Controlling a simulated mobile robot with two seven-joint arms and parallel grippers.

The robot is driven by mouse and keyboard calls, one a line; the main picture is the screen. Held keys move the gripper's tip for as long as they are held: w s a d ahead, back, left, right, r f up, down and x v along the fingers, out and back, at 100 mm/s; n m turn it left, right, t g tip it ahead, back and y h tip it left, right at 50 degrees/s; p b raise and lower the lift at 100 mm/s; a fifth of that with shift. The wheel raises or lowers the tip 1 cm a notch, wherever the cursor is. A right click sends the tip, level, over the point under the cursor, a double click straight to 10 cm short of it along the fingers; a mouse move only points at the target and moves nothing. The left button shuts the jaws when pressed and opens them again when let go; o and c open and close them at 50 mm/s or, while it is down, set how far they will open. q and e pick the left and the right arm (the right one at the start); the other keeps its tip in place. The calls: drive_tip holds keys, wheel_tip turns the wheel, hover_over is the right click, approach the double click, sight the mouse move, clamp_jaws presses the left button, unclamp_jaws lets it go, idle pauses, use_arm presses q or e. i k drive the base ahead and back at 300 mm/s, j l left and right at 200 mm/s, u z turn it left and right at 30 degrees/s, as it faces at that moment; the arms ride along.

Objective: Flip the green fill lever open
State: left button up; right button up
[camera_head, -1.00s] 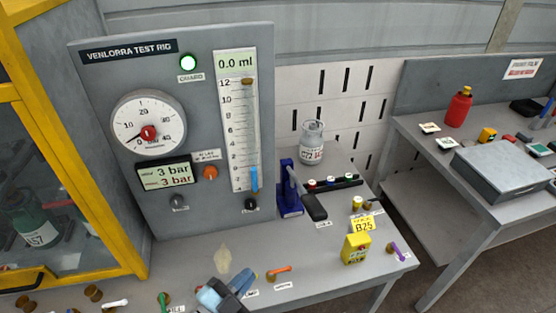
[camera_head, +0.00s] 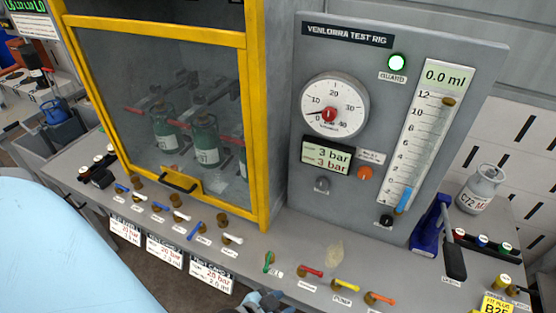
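The green lever (camera_head: 268,261) sits on the bench front below the test rig panel, just left of a red lever (camera_head: 311,271). Its short green handle looks close to upright in the picture, while the neighbouring handles slant sideways. The label beside it is too small to read. My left gripper (camera_head: 268,301) shows only in part at the bottom edge, below the green lever and apart from it in the picture. Its fingers are cut off and blurred together, so its opening does not show. My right gripper is out of view.
Yellow (camera_head: 346,285) and orange (camera_head: 380,298) levers lie to the right, blue and white ones (camera_head: 232,238) to the left. The yellow-framed cabinet (camera_head: 252,110) and rig panel (camera_head: 345,195) rise behind. A blue stand (camera_head: 428,228) is at right.

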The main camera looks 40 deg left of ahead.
sight(265, 269)
drive_tip(key=i+u, duration=0.3)
drive_tip(key=i+l+u, duration=0.1)
drive_tip(key=u, duration=1.3)
drive_tip(key=l, duration=0.1)
